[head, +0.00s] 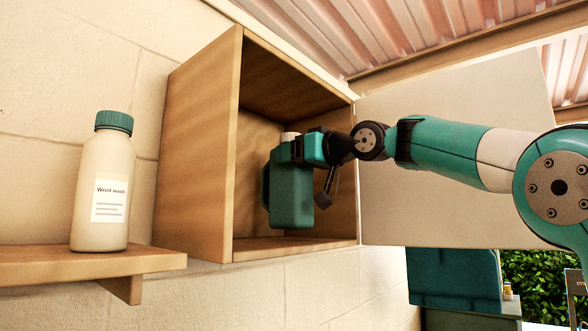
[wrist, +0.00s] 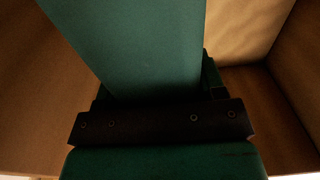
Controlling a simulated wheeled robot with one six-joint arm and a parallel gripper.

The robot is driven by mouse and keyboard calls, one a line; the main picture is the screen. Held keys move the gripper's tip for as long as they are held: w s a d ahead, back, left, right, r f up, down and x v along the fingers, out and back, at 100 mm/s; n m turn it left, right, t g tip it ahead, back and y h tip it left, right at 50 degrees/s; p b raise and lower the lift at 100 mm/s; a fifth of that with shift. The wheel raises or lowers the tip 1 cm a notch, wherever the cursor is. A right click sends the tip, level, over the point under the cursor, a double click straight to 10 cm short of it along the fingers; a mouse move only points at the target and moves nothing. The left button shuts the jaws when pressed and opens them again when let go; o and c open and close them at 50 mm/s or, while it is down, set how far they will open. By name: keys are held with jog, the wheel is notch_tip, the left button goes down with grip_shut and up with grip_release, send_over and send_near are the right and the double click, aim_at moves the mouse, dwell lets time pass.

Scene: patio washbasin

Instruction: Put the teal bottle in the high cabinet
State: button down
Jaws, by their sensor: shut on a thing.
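The teal bottle (head: 291,196) is upright with a pale cap, inside the open high cabinet (head: 196,150) in the head view. My gripper (head: 300,150) is shut on its upper part. The bottle's base appears a little above the cabinet floor (head: 290,245), but I cannot tell whether they touch. In the wrist view the teal bottle (wrist: 150,45) fills the middle, beyond the dark gripper bar, with wooden cabinet walls (wrist: 45,80) around it. The fingertips are largely hidden.
The cabinet door (head: 455,160) stands open to the right, behind my arm. A cream bottle labelled "Wool wash" (head: 103,185) with a green cap stands on a wooden shelf (head: 60,262) left of the cabinet. A corrugated roof (head: 400,35) is above.

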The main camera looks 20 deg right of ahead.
jog(key=shift+w+a+f+p, duration=0.1)
jog(key=shift+f+p, duration=0.25)
jog(key=shift+f, duration=0.65)
jog(key=shift+c, duration=1)
grip_release()
jog(key=shift+f, duration=0.15)
jog(key=shift+r, duration=0.2)
jog(key=shift+d+f+b, duration=0.2)
jog(key=shift+b, duration=0.1)
jog(key=b+v, duration=0.4)
jog(key=v, duration=0.7)
jog(key=shift+s+r+b, duration=0.15)
jog(key=shift+s+b, duration=0.15)
jog(key=shift+s, duration=0.05)
